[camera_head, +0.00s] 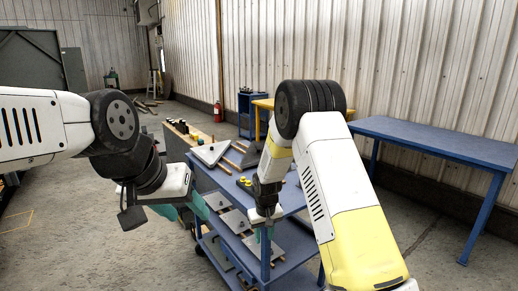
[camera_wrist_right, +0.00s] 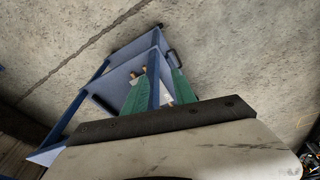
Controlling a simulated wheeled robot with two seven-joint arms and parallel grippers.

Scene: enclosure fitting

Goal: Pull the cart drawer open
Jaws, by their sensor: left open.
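The blue cart (camera_head: 297,199) stands in the middle of the head view, with a top and lower shelves carrying grey panels. I cannot clearly make out its drawer front or drawer handle. My left gripper (camera_head: 197,209) is open beside the cart's left side, its green fingers close to the cart edge. My right gripper (camera_head: 265,233) points down at the cart's near side. In the right wrist view, its green fingers (camera_wrist_right: 158,92) are apart, with a blue cart post between or beyond them; contact is unclear. A black handle-like bar (camera_wrist_right: 169,54) shows beyond the fingers.
A long blue table (camera_head: 440,142) stands along the right wall. A red extinguisher (camera_head: 218,111) stands farther back. Bare concrete floor (camera_head: 90,245) is free at the front left.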

